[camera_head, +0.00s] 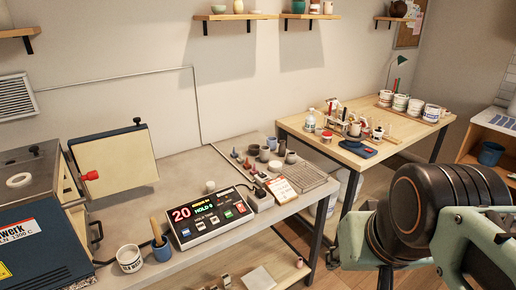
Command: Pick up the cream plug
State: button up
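A small cream cylinder (210,186), which looks like the cream plug, stands upright at the back edge of the black control box (209,215) on the grey worktop. The box shows a red 20 and green text. Its front may hide the cylinder's foot. My arm (430,210), with dark ringed and mint-green parts, fills the lower right, well apart from the cylinder. I cannot make out my gripper's fingertips there. Nothing of mine touches the cylinder.
A white cup (130,258) and a blue pot (162,248) with a wooden handle stand left of the box. A power strip (255,195), small pots and a wire rack (300,178) lie right.

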aim_at(211, 185)
jog(key=i+l+z, duration=0.1)
jog(key=i+z, duration=0.65)
jog(key=z, duration=0.2)
jog(key=i+u, duration=0.35)
jog(key=i+l+u, duration=0.2)
jog(key=i+u, duration=0.15)
jog(key=i+j+u, duration=0.1)
jog(key=u, duration=0.3)
jog(key=i+u, duration=0.25)
jog(key=u, duration=0.15)
jog(key=i+u, duration=0.15)
jog(key=u, duration=0.25)
